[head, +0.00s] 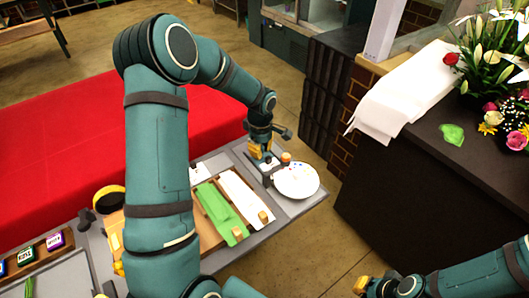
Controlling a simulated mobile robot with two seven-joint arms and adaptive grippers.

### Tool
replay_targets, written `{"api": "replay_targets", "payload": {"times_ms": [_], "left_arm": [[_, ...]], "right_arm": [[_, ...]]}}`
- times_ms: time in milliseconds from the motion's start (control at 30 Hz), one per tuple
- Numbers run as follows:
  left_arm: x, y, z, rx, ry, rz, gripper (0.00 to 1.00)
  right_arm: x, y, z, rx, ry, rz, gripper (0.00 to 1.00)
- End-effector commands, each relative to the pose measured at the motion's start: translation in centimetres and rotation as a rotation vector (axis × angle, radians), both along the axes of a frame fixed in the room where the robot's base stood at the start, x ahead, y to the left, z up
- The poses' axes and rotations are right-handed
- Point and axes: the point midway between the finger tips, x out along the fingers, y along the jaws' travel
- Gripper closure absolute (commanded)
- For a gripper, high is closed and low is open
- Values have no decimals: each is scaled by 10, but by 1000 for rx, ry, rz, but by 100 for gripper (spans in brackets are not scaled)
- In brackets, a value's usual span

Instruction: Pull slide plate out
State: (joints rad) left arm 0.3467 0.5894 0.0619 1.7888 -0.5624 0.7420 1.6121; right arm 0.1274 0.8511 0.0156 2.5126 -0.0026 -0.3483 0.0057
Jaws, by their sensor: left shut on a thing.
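My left gripper (264,158) points down at the far right end of the grey worktop. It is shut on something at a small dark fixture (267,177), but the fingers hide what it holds. An orange-brown knob (286,157) shows just right of the fingers. A round white plate (297,182) with small coloured specks lies beside the fixture. A white strip (242,194) and a green strip (220,213) lie left of it, each with a small wooden block at its near end. I cannot tell which piece is the slide plate. My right gripper (362,286) is at the bottom edge, its opening unclear.
A red-covered table (60,150) stands behind the grey worktop (301,206). A dark counter (420,190) at right holds a white cloth (405,95), a green leaf-like piece (451,134) and flowers (490,60). Open floor lies between worktop and counter.

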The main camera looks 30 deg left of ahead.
Motion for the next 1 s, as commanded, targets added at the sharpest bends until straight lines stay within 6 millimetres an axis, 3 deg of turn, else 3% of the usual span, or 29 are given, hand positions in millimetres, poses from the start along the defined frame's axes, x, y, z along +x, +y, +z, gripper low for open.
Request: {"api": "replay_targets", "payload": {"times_ms": [100, 300, 633, 667, 733, 1000], "left_arm": [[12, 26, 1, 2, -4, 5, 100], [22, 50, 1, 2, -4, 0, 100], [22, 51, 0, 0, -4, -1, 100], [22, 51, 0, 0, -4, -2, 69], [22, 51, 0, 0, -4, -2, 46], [22, 51, 1, 1, -3, -1, 46]], "right_arm": [[0, 0, 3, 0, 1, 0, 100], [0, 0, 5, 0, 0, -1, 100], [0, 0, 5, 0, -1, -1, 100], [0, 0, 5, 0, -1, -1, 100], [0, 0, 5, 0, -1, -1, 100], [0, 0, 5, 0, -1, -1, 100]]}}
